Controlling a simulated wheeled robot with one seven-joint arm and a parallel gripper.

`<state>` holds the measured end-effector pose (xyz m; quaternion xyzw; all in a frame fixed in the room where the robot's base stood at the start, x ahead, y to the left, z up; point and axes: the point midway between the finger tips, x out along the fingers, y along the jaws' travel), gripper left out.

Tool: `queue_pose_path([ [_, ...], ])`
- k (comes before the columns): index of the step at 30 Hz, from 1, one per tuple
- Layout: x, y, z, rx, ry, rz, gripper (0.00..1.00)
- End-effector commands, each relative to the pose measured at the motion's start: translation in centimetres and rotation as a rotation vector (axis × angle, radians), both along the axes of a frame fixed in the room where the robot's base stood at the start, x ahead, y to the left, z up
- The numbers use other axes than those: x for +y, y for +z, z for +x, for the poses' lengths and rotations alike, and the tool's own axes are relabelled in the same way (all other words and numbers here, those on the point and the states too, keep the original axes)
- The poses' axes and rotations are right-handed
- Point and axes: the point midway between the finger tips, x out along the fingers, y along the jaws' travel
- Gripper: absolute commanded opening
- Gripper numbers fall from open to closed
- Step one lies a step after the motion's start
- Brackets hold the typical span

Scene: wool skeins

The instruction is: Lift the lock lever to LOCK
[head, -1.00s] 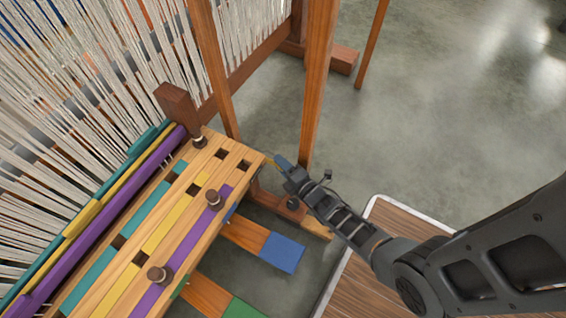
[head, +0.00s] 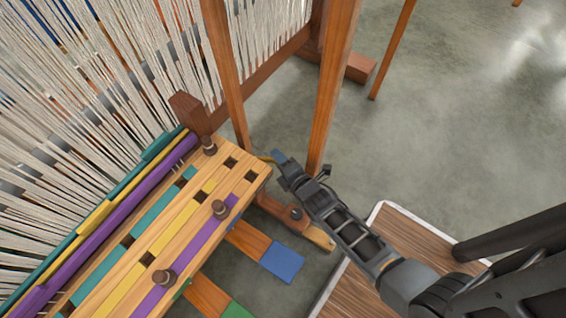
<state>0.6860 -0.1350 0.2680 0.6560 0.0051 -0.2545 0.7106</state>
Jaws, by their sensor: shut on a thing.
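My gripper (head: 280,161) is just past the right end of the wooden bench top (head: 252,182), beside the loom's upright post. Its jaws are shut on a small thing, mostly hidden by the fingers. A thin yellow piece (head: 265,159) shows at the fingertips and appears to be part of the lock lever; its full shape and any LOCK marking cannot be made out.
Upright wooden posts (head: 331,95) stand close behind my gripper. White warp threads (head: 70,95) fill the left. Dark pegs (head: 220,208) rise from the bench, and a blue-ended pedal (head: 283,258) lies below. Grey floor is open at the upper right.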

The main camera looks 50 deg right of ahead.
Motion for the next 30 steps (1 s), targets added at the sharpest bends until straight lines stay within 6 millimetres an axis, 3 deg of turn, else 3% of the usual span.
queue_pose_path([
  [1, 0.1, 0.7, 0.8, -0.020, 0.009, -0.005, 0.00],
  [12, 0.1, 0.8, 1.0, -0.021, 0.011, -0.005, 0.00],
  [13, 0.1, 0.8, 1.0, -0.021, 0.011, -0.005, 0.45],
  [16, 0.1, 0.7, 0.8, -0.018, 0.009, -0.005, 0.54],
  [25, 0.2, 0.6, 0.3, -0.009, 0.005, -0.002, 0.56],
  [30, 0.9, 1.4, -1.6, -0.008, 0.004, 0.000, 0.56],
])
